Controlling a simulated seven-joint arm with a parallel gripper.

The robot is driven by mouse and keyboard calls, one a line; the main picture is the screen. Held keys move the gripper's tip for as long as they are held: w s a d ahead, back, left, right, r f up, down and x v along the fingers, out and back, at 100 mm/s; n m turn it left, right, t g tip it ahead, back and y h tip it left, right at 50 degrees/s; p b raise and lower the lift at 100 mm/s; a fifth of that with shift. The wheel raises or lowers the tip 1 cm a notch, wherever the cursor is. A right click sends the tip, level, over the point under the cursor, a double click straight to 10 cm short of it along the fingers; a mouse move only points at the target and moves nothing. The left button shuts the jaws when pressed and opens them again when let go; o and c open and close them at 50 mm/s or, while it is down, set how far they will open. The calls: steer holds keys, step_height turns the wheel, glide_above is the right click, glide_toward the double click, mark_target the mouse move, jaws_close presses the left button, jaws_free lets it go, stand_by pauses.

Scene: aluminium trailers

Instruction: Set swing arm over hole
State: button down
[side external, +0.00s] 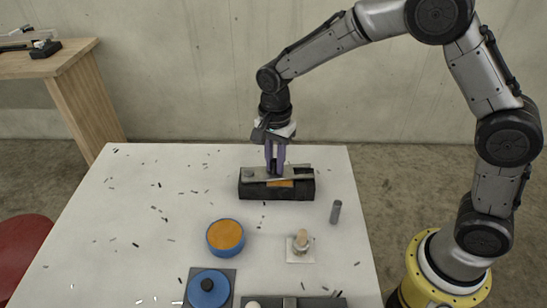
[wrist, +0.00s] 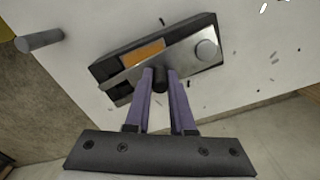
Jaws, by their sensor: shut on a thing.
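A black block (side external: 305,188) lies near the back of the white table and shows tilted in the wrist view (wrist: 122,50). A flat grey metal swing arm (side external: 252,174) lies across its top; in the wrist view the arm (wrist: 186,58) has a round disc at one end. An orange patch (wrist: 143,53) shows on the block beside the arm. My gripper (side external: 275,168) points down with its purple fingers shut on a small dark peg (wrist: 160,78) at the arm. I cannot make out the hole.
In front of the block are an orange-topped blue round container (side external: 226,236), a small pale square with a knob (side external: 299,246), a blue disc with a black knob (side external: 208,288) and a grey cylinder (side external: 335,212). Small dark bits litter the table (side external: 120,235).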

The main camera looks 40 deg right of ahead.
mark_target(275, 162)
steer(key=shift+s+a+r+m, duration=0.15)
steer(key=shift+s+a+m, duration=0.1)
steer(key=shift+m, duration=0.45)
steer(key=c, duration=0.8)
jaws_free()
steer(key=shift+o, duration=0.2)
step_height(275, 162, up, 14)
